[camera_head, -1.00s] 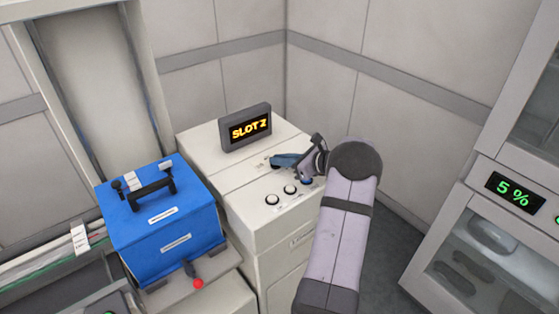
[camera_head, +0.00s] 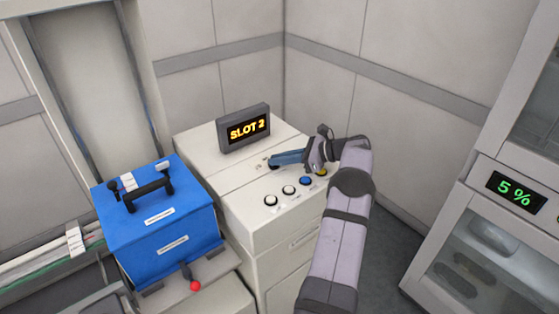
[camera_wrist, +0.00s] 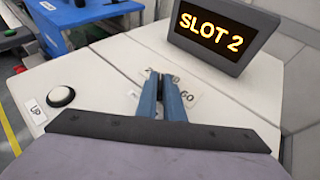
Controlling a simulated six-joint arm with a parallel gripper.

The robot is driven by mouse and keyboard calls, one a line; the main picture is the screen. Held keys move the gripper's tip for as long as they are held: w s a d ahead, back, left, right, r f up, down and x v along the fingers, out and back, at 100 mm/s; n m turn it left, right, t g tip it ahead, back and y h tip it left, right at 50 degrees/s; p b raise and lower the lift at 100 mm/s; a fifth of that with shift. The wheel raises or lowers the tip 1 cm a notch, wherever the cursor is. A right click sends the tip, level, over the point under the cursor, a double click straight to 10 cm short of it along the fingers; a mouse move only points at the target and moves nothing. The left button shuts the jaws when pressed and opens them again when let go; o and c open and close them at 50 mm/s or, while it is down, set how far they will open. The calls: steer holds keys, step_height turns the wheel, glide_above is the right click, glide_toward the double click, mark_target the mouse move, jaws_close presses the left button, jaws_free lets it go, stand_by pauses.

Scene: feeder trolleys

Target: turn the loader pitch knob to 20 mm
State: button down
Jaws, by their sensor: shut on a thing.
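My gripper (camera_head: 274,162) reaches in from the right over the white cabinet top, its blue fingers low over the surface. In the wrist view, the fingers (camera_wrist: 161,80) are close together and shut on a small dark knob, which they mostly hide. The knob's setting cannot be read. The display (camera_head: 244,127) behind the fingers shows "SLOT 2", and it also stands close in the wrist view (camera_wrist: 222,35).
One white button (camera_wrist: 61,96) has an "UP" label. A blue box (camera_head: 165,215) with a black handle stands to the left. A cabinet showing "5 %" (camera_head: 514,193) is at right.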

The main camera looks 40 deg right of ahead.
mark_target(296, 171)
stand_by(0.4)
steer(key=c, duration=1.9)
jaws_free()
steer(key=shift+o, duration=0.2)
steer(key=b+v, duration=0.2)
steer(key=v, duration=0.3)
steer(key=shift+s+d, duration=0.3)
steer(key=shift+b+v, duration=0.35)
steer(key=shift+v, duration=0.45)
steer(key=shift+o, duration=0.2)
steer(key=shift+r, duration=0.1)
